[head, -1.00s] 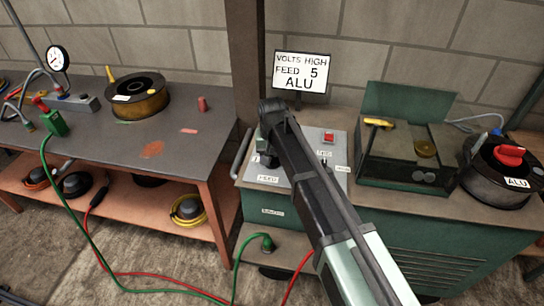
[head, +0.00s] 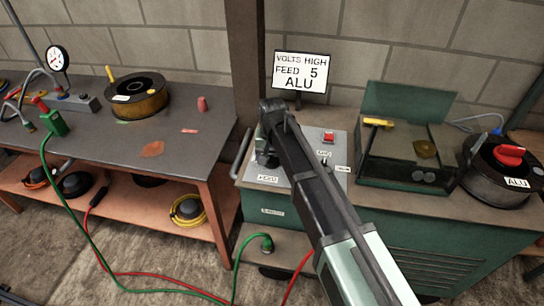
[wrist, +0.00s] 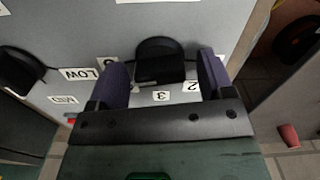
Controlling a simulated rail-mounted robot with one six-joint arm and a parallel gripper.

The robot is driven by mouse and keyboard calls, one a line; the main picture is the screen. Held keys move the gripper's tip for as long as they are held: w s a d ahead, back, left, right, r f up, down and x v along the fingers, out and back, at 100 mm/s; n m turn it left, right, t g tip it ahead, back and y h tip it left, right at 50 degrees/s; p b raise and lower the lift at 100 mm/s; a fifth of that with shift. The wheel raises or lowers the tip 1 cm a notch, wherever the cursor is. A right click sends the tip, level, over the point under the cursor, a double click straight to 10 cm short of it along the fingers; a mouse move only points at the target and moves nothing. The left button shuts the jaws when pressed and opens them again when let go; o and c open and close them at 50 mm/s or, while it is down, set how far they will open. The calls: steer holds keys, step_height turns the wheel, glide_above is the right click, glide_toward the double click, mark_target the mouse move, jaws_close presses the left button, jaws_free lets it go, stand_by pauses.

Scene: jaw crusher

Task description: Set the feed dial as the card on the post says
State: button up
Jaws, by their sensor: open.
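The white card (head: 302,72) on the post reads "VOLTS HIGH, FEED 5, ALU". In the wrist view the black feed dial (wrist: 158,58) stands on the grey panel, with labels "3" (wrist: 161,96) and "2" (wrist: 190,86) beside it. A pale mark shows at the dial's near edge, but I cannot read its setting surely. My gripper (wrist: 163,75) is open, one dark blue finger on each side of the dial; I cannot tell whether they touch it. In the head view my arm hides the dial. Another black knob (wrist: 18,70), near the "LOW" and "MID" labels, is at the left.
A red switch (head: 328,137) sits on the panel's right part. A green open-lidded box (head: 405,170) and a reel labelled ALU (head: 495,190) stand to the right. The workbench (head: 190,165) at left carries a spool (head: 140,97) and a gauge (head: 57,58).

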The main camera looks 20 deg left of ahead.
mark_target(272, 156)
step_height(272, 156, up, 11)
steer(key=p, duration=1.1)
steer(key=shift+f, duration=0.1)
steer(key=s+d+m, duration=0.1)
steer(key=s+d, duration=0.3)
steer(key=d, duration=0.8)
steer(key=s+d+m, duration=0.1)
steer(key=s+d, duration=0.4)
steer(key=d, duration=0.7)
steer(key=s+d, duration=0.4)
steer(key=d, duration=0.8)
steer(key=shift+s+d+r+m, duration=0.2)
steer(key=shift+s+m, duration=0.2)
